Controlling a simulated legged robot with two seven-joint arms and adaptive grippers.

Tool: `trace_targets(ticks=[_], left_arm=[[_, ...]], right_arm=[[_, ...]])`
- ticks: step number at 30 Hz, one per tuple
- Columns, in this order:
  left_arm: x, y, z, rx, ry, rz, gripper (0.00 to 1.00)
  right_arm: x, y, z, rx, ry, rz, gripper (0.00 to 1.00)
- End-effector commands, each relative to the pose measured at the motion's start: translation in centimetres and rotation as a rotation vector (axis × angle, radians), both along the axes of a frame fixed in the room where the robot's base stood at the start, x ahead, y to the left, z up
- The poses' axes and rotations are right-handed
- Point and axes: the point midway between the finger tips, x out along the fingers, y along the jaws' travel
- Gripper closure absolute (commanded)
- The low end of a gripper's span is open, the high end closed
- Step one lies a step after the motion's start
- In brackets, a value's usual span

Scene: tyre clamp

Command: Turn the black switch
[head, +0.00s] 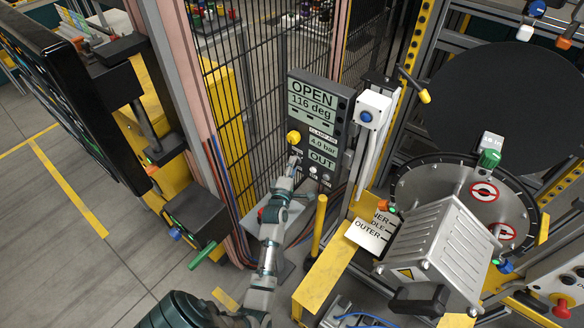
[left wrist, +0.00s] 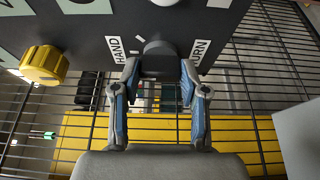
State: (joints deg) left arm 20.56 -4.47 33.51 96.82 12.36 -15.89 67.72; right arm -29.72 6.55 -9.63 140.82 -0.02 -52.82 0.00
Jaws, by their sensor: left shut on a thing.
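The black switch (left wrist: 160,58) is a round dark knob on the underside edge of a dark control panel, between the labels HAND and TURN. My left gripper (left wrist: 158,82) is shut on it, one blue-padded finger on each side. In the head view my left gripper (head: 292,167) reaches the lower left of the panel (head: 341,112) and hides most of the switch. The panel's displays read OPEN 116 deg, 4.0 bar and OUT. My right gripper is not in view.
A yellow knob (head: 293,137) sits just above the switch, close to my gripper; it also shows in the left wrist view (left wrist: 44,65). A wire mesh fence (head: 235,90) stands behind. A blue-button box (head: 371,108) and a round metal clamp machine (head: 440,178) stand to the right.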

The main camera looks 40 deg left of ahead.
Motion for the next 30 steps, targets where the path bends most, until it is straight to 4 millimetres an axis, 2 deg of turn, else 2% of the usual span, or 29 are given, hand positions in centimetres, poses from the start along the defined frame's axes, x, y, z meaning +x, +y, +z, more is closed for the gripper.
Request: trace_targets(ticks=[11, 17, 30], left_arm=[[-0.1, 0.1, -0.5, 0.082, 0.018, 0.001, 0.91], [-0.1, 0.2, -0.8, 0.221, 0.035, 0.000, 0.91], [-0.1, 0.3, -1.2, 0.585, 0.078, -0.002, 0.91]], right_arm=[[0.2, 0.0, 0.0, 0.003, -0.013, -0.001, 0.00], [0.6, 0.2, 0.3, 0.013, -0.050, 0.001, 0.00], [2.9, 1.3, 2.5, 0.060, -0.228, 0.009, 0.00]])
